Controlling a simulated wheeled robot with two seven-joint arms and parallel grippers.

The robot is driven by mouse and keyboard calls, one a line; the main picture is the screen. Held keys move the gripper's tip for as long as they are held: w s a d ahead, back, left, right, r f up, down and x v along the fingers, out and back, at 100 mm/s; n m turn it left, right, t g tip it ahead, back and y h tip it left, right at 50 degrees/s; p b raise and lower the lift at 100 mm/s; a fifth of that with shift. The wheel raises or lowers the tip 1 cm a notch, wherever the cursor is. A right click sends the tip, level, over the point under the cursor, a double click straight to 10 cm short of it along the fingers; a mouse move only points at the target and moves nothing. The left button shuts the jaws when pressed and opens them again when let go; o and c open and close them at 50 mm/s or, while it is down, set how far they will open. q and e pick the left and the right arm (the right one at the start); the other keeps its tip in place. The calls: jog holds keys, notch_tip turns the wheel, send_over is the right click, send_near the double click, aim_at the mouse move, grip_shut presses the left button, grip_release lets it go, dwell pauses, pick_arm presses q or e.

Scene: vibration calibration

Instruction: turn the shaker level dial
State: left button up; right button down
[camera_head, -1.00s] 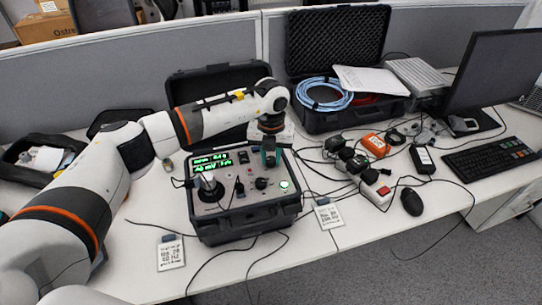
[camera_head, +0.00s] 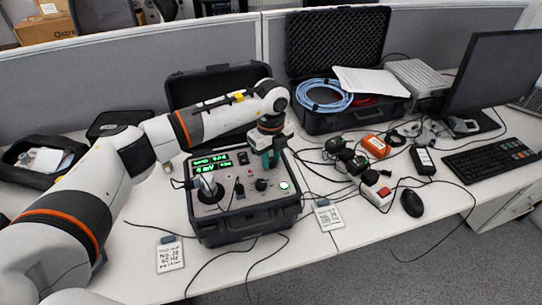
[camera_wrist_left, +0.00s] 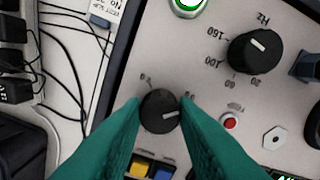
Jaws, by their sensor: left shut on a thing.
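My left gripper (camera_head: 268,168) has teal fingers and is over the top right of the shaker's control panel. The pointer is aimed right and slightly up in that view. In the head view the fingers hide this dial. The control case (camera_head: 250,222) stands open on the desk, with a lit green display (camera_head: 212,163). My right gripper is not in view.
A lit green button (camera_head: 284,185) is at the panel's right. A lettered card (camera_head: 170,256) lies in front. Cables, chargers and a mouse (camera_head: 412,202) lie at the right.

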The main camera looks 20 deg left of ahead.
aim_at(271, 160)
pick_arm(q)
jog(key=shift+n, duration=0.4)
jog(key=o, duration=1)
jog(key=shift+r+b, duration=1.35)
jog(key=shift+r, duration=4.7)
